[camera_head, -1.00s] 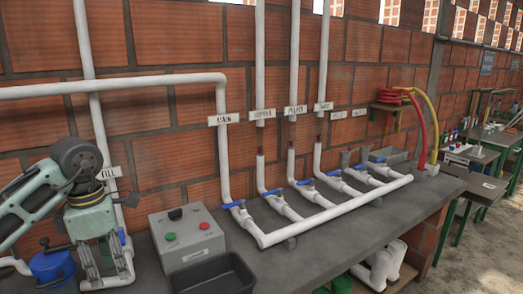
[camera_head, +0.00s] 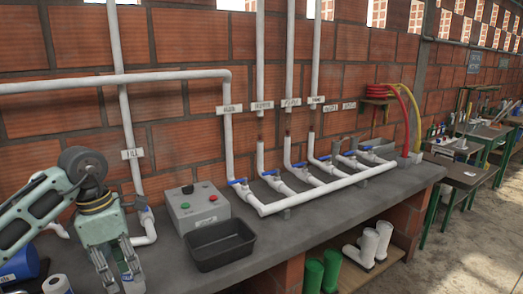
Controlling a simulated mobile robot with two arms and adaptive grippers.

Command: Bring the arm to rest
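My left arm comes in from the left edge. My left gripper (camera_head: 124,279) hangs down in front of the counter at the lower left. Its two fingers point down and stand apart, and I see nothing held between them. The fingertips are close to the bottom of the picture. The gripper is left of the grey control box (camera_head: 198,207) and does not touch it. My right gripper is not in view.
A black tray (camera_head: 220,245) sits on the grey counter (camera_head: 300,225). White pipes with blue valve handles (camera_head: 238,182) run along the brick wall. A blue container (camera_head: 18,266) and a white roll (camera_head: 57,285) are at the lower left.

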